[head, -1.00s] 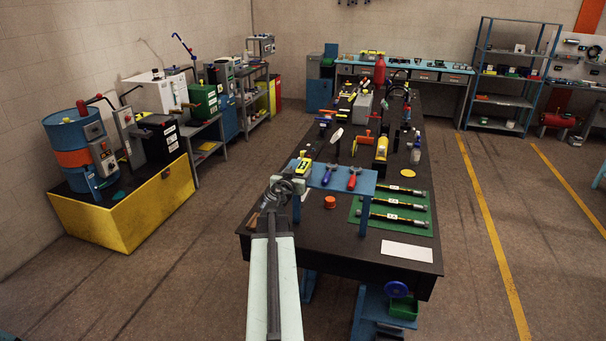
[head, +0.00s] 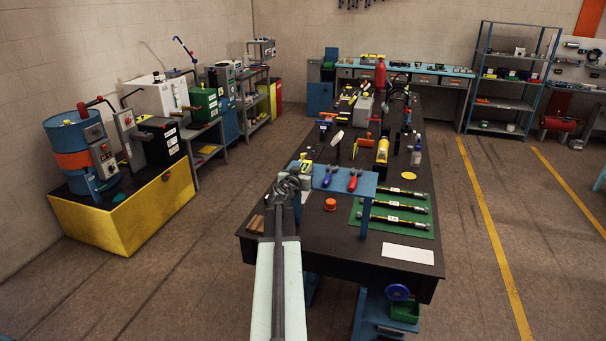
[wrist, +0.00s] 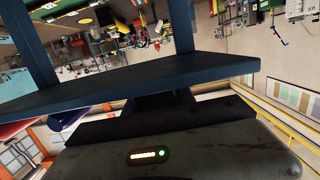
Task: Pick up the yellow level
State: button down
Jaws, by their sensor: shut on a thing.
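The yellow level (head: 304,159) is at the left end of the blue raised shelf (head: 340,181) in the head view. Only a small part of it shows beyond my gripper (head: 296,178). My gripper is shut on it at the shelf's left end. In the wrist view, the shelf's dark blue edge (wrist: 130,84) crosses in front of the gripper's body. The fingertips and the level are hidden there. I cannot tell whether the level is clear of the shelf top.
A blue-handled tool (head: 329,176) and a red-handled tool (head: 354,180) lie on the shelf, right of my gripper. An orange-red cap (head: 330,204) stands below. Black hoses lie on a green mat (head: 422,229). A white sheet (head: 407,254) lies near the table's front edge.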

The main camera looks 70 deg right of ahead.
aim_at(304, 167)
notch_tip(304, 167, up, 10)
jog(key=p, duration=1)
jog(key=shift+r, duration=0.1)
